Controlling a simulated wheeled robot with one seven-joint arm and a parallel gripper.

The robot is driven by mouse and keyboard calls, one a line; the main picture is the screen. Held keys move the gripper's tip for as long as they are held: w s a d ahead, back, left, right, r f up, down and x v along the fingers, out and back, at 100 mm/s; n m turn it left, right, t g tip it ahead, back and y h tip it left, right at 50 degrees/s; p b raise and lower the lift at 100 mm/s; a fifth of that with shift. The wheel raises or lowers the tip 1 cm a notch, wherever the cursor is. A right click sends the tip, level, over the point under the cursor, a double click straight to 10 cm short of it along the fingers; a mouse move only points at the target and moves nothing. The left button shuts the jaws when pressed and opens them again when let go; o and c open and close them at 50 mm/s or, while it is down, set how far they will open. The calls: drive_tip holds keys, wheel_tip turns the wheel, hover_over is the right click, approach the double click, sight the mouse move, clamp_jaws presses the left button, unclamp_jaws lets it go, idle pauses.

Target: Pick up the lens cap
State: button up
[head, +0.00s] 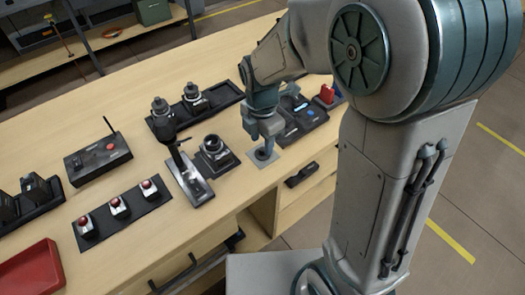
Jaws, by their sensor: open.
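My gripper (264,147) points down over the front part of the wooden bench, close to the tabletop. Its fingers are apart. Directly below and between them is a small round dark disc on a grey patch (263,158), which looks like the lens cap. The fingers partly cover it, and I cannot tell whether they touch it. A black lens-like device (214,153) on a dark square base stands just left of the gripper.
A black stand (188,175) is further left, with red-button boxes (118,206), a black radio box (98,158) and a red tray (32,271). A dark control panel (304,120) sits right of the gripper. The bench's front edge is close.

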sight(263, 152)
drive_tip(key=shift+f, duration=1.35)
clamp_jaws()
